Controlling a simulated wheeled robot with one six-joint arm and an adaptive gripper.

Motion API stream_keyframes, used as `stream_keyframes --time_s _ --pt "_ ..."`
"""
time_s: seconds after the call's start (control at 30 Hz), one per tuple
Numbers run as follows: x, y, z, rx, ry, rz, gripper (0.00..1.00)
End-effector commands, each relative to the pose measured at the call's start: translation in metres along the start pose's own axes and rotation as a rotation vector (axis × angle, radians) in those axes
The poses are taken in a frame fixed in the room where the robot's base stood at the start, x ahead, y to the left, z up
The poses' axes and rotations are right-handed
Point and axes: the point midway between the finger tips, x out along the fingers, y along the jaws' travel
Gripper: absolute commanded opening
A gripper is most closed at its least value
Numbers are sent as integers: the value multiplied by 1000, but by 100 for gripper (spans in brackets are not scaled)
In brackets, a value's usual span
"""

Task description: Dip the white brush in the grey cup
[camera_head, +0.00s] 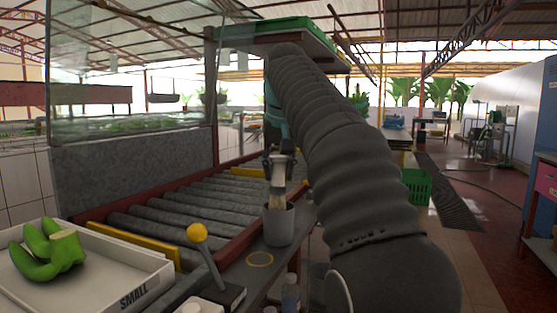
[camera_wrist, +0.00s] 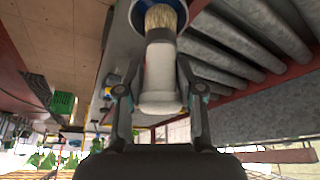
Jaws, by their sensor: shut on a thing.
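My gripper (camera_head: 280,158) is shut on the white handle of the brush (camera_head: 278,173). The brush hangs upright with its pale bristles down. The grey cup (camera_head: 279,228) stands below it on the narrow ledge beside the rollers. The bristle tips are at the cup's mouth; I cannot tell how far they reach inside. In the wrist view, my gripper (camera_wrist: 160,92) has a finger on each side of the white brush handle (camera_wrist: 160,75), and the bristles overlap the cup's round opening (camera_wrist: 137,10).
A yellow-knobbed lever (camera_head: 197,234) stands left of the cup, near a yellow ring mark (camera_head: 260,258) on the ledge. A white tray (camera_head: 90,283) marked SMALL holds green bananas (camera_head: 50,250) at the left. Rollers (camera_head: 170,215) lie behind. A green crate (camera_head: 417,186) sits on the floor.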

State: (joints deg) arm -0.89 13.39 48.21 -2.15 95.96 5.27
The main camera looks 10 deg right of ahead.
Motion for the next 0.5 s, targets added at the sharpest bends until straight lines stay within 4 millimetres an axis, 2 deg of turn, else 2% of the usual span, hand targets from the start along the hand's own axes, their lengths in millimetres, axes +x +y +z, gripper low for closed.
stream_keyframes --time_s 0.5 --pt "36 0 15 0 1 0 0"
